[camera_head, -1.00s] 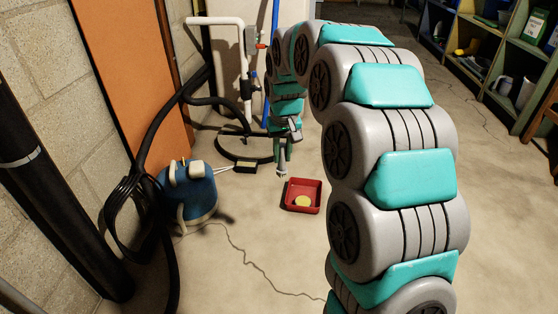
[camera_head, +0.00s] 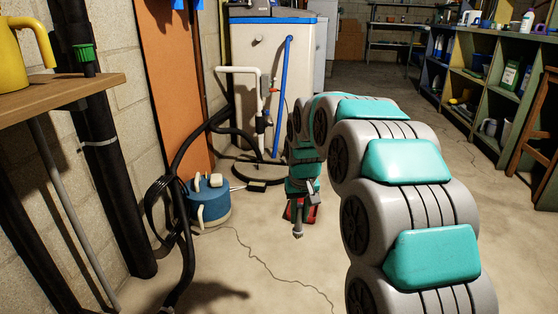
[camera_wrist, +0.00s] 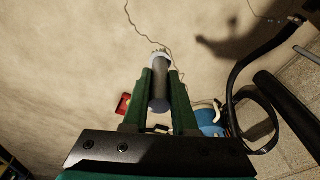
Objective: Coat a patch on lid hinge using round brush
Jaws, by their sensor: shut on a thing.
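My gripper (camera_head: 306,188) hangs low over the floor in front of the cabinet. In the wrist view its green fingers (camera_wrist: 161,80) are shut on the round brush, a grey cylinder (camera_wrist: 159,95) with a pale bristle end pointing away. The brush end (camera_head: 297,232) also shows small in the head view. A red tray (camera_head: 313,214) lies on the floor, partly hidden behind my gripper; it also shows in the wrist view (camera_wrist: 124,104). The white water softener cabinet (camera_head: 262,65) with a blue top edge stands at the back. I cannot make out the lid hinge.
A blue canister (camera_head: 209,204) and black hoses (camera_head: 186,230) stand left of my gripper. White pipework (camera_head: 240,70) fronts the cabinet. A wooden bench (camera_head: 60,98) with a yellow can juts in at left; shelves (camera_head: 490,85) stand at right. The front floor is clear.

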